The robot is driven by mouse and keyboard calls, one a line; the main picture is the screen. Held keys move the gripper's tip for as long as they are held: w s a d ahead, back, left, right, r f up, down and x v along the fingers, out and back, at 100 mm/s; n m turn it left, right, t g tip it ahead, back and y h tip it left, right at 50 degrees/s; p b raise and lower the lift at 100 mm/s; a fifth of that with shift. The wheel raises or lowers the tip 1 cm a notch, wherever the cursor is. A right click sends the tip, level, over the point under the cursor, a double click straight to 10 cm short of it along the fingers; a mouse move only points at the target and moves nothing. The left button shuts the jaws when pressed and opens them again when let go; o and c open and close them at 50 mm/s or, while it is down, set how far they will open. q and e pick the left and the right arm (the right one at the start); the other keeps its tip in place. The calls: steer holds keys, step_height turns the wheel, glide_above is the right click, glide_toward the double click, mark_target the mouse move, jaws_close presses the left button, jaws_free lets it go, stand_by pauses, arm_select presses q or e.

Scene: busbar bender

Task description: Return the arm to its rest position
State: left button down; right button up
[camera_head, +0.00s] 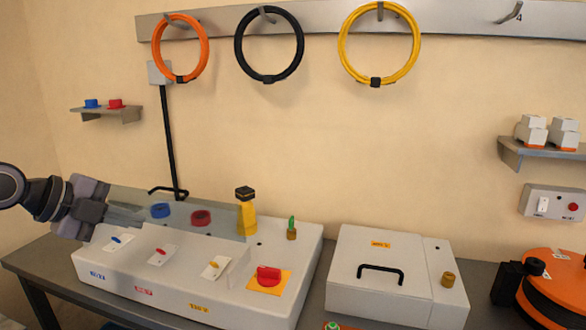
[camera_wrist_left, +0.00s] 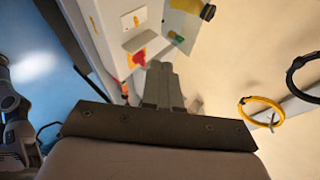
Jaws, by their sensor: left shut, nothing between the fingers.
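My left arm comes in from the left in the head view. Its gripper (camera_head: 138,212) is at the left end of the busbar bender (camera_head: 310,262), over its back part, in front of a grey see-through panel. In the left wrist view the two fingers of my left gripper (camera_wrist_left: 160,66) lie together with nothing between them. The bender, with its red knob (camera_wrist_left: 138,57), shows beyond the fingertips. I cannot tell whether the fingers touch the panel.
A white box with a black handle (camera_head: 381,270) stands right of the bender. An orange reel (camera_head: 550,285) is at the far right. Orange (camera_head: 205,50), black (camera_head: 239,50) and yellow (camera_head: 416,48) cable coils hang on the wall rail. A small shelf (camera_head: 120,115) is at the left.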

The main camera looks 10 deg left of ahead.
arm_select(q)
steer(key=s+d+f+n+t+h, duration=0.25)
steer(key=d+f+h, duration=0.7)
steer(key=d, duration=0.55)
steer(key=s+a+f+n+t+y, duration=0.1)
steer(key=s+f+n+t+y, duration=0.15)
steer(key=f+n+y, duration=0.45)
steer(key=s+f+n+t+y, duration=0.2)
steer(key=f+n+t+y, duration=0.1)
steer(key=f+n, duration=0.4)
steer(key=s+d+f+n+g+y, duration=0.3)
steer(key=s+f+g, duration=0.3)
steer(key=s+f, duration=0.7)
step_height(320, 180, down, 3)
steer(key=shift+s+d+g, duration=0.2)
steer(key=shift+s+g, duration=0.15)
steer(key=shift+g, duration=0.05)
arm_select(e)
steer(key=shift+w+r, duration=0.1)
steer(key=shift+w, duration=0.3)
